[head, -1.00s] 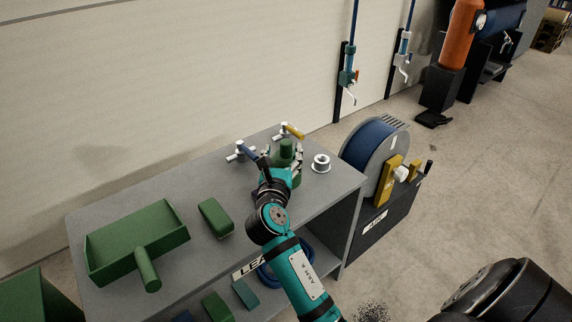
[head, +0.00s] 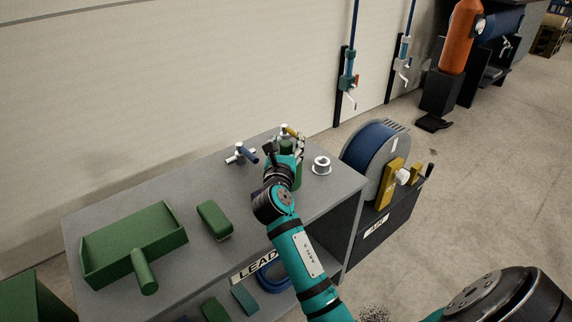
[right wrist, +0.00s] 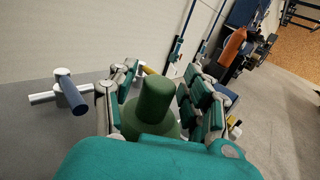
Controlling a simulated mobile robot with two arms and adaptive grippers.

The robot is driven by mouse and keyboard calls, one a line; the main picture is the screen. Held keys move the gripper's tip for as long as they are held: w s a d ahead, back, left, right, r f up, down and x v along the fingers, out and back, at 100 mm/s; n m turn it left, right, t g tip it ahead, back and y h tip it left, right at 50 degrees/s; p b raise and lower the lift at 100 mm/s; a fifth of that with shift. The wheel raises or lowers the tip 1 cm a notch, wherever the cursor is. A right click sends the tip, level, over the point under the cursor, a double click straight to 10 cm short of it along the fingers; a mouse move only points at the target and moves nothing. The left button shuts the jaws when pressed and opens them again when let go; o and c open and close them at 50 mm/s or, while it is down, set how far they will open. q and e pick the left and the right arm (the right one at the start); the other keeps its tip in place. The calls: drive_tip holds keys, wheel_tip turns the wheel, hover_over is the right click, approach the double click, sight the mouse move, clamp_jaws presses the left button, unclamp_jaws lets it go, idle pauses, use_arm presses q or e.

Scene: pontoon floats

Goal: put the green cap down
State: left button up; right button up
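The green cap (right wrist: 154,100) shows in the right wrist view as a round knob on a wider flange, upright between my right gripper's fingers (right wrist: 158,105). The finger pads stand at both sides of the flange and appear to press on it; there is a gap between pads and knob. My teal palm hides the lower part of the cap. In the head view the cap (head: 287,146) is at the far right part of the grey bench (head: 190,184), inside my right gripper (head: 288,153). Whether it touches the bench is hidden. My left gripper is not in view.
A blue-handled valve (head: 240,154) lies left of my gripper, a yellow-handled one (head: 288,130) behind it. A white spool (head: 321,165) stands close on the right. A green dustpan-like tray (head: 134,240) and green block (head: 214,219) lie farther left, with bare bench between.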

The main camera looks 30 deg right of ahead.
clamp_jaws()
